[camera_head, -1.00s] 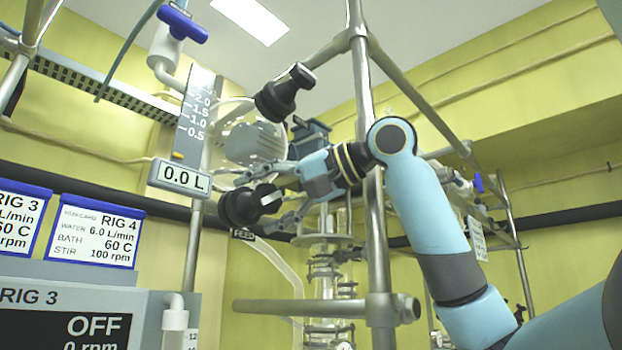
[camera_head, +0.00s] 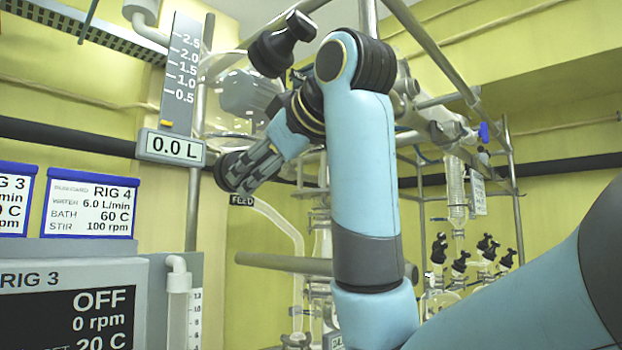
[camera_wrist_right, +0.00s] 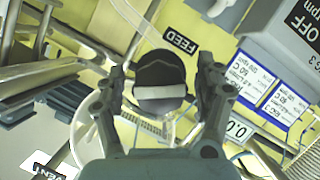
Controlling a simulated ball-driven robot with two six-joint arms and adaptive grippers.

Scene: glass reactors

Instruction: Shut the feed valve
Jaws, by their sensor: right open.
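The feed valve is a round black knob (camera_head: 229,170) above the FEED label (camera_head: 241,200), left of centre in the head view. In the right wrist view the knob (camera_wrist_right: 160,70) sits in the middle, with a pale grey bar across its face and the FEED label (camera_wrist_right: 181,40) beside it. My right gripper (camera_head: 250,168) is at the knob and partly covers it in the head view. In the wrist view its open fingers (camera_wrist_right: 162,88) stand on either side of the knob. Whether they touch it, I cannot tell. My left gripper is not in view.
A second black knob (camera_head: 283,43) sits above, close to my right arm. A level display (camera_head: 171,148) reads 0.0 L. Steel posts and a horizontal bar (camera_head: 285,263) stand around the arm. A VENT label (camera_wrist_right: 50,172) shows in the wrist view.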

